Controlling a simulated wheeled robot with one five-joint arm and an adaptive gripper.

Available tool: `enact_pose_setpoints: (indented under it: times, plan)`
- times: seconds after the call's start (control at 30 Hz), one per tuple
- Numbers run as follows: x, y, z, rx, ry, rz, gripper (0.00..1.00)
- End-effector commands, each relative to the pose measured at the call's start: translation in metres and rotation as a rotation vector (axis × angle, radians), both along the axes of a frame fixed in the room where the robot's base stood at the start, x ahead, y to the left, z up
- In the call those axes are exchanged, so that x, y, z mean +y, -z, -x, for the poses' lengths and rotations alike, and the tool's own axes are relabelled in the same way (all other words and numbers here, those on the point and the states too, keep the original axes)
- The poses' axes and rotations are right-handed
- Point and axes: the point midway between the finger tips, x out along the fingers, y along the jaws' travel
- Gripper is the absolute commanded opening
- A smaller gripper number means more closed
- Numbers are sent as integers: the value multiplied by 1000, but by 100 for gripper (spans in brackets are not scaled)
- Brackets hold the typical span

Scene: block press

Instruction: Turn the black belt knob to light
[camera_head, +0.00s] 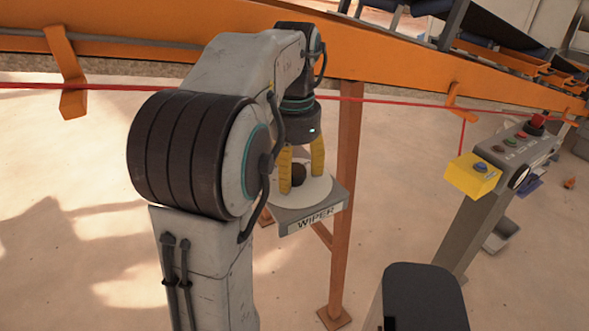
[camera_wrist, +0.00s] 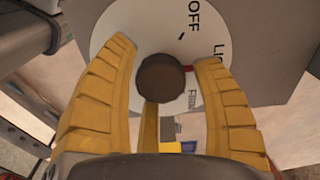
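The dark, brownish-black knob (camera_head: 298,174) stands in the middle of a white round dial (camera_head: 314,194) on a grey box labelled WIPER (camera_head: 318,218). In the wrist view the knob (camera_wrist: 161,78) is near the middle. The dial (camera_wrist: 240,80) reads OFF at the top, with a small black tick below it. A partly cut-off word starting "LI" and another small word are at the right. My gripper (camera_head: 302,178) has its yellow fingers on either side of the knob; in the wrist view, my gripper (camera_wrist: 165,60) shows narrow gaps between the fingers and knob.
An orange beam (camera_head: 380,65) runs across behind my arm, with an orange post (camera_head: 346,190) beside the box. A red cord (camera_head: 400,103) crosses the view. A grey console (camera_head: 505,150) with several buttons and a yellow box (camera_head: 472,176) stands at the right.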

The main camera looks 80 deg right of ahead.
Motion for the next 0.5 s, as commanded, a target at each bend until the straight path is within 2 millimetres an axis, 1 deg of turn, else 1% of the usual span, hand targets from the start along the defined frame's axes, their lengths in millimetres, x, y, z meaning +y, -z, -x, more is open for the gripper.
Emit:
enact_pose_setpoints:
  times: [0.03, 0.1, 0.37, 0.5]
  plan:
    - [0, -1, 0, 1, 0, 2, 65]
    - [0, -1, 0, 1, 0, 4, 69]
    - [-1, -3, 0, 0, 0, 6, 69]
    - [-2, -10, 0, 1, 0, 9, 69]
